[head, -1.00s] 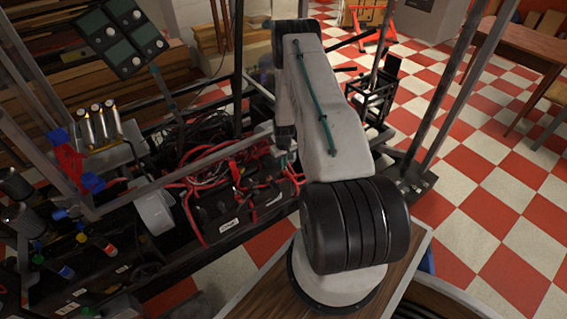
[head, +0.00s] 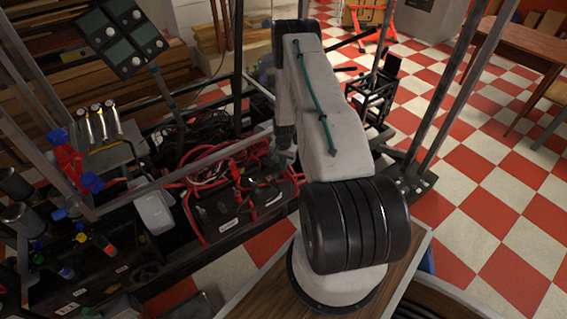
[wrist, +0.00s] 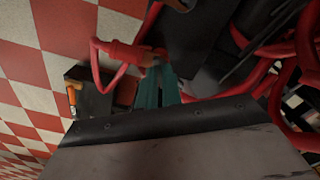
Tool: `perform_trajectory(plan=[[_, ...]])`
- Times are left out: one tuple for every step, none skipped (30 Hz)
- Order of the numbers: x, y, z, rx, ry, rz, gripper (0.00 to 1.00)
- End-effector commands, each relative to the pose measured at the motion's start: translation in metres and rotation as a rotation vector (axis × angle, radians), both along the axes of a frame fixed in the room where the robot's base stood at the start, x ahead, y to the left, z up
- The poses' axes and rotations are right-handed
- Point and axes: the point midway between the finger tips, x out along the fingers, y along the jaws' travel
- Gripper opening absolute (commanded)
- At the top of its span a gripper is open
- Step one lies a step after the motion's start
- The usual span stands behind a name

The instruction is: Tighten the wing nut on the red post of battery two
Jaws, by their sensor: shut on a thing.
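In the wrist view my gripper (wrist: 159,72) shows as narrow teal jaws, closed at the end of a red cable with a red boot (wrist: 122,53). The jaws are shut on a small piece at that cable end, taken as the wing nut; the nut and the red post are mostly hidden by them. In the head view my gripper (head: 284,158) points down at the right end of the black batteries (head: 226,213), partly behind my arm. Which battery is number two cannot be read.
Red cables (head: 208,170) loop closely over the batteries and around the gripper. Metal uprights (head: 440,100) stand to the right of my arm.

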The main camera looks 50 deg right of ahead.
Motion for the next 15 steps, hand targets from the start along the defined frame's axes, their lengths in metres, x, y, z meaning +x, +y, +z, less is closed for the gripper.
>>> perform_trajectory(plan=[[0.0007, -0.0005, 0.0015, -0.001, 0.0, -0.044, 0.0], [0.0007, -0.0005, 0.0015, -0.001, 0.0, -0.073, 0.0], [0.0007, -0.0006, 0.0016, -0.001, -0.001, -0.11, 0.0], [0.0007, -0.0006, 0.0016, -0.001, -0.001, -0.138, 0.0], [0.0007, -0.0006, 0.0016, -0.001, -0.001, -0.165, 0.0], [0.0008, -0.0007, 0.0017, -0.001, -0.001, -0.201, 0.0], [0.0009, -0.0007, 0.0017, -0.001, -0.001, -0.227, 0.0], [0.0009, -0.0007, 0.0017, -0.001, -0.001, -0.253, 0.0], [0.0009, -0.0007, 0.0017, -0.001, -0.001, -0.286, 0.0], [0.0009, -0.0008, 0.0018, -0.001, -0.001, -0.309, 0.0], [0.0009, -0.0008, 0.0018, -0.001, -0.001, -0.331, 0.0], [0.0009, -0.0008, 0.0018, -0.001, -0.001, -0.361, 0.0], [0.0009, -0.0008, 0.0018, -0.001, -0.001, -0.382, 0.0], [0.0009, -0.0008, 0.0018, -0.001, -0.001, -0.401, 0.0], [0.0009, -0.0008, 0.0019, -0.001, -0.001, -0.426, 0.0]])
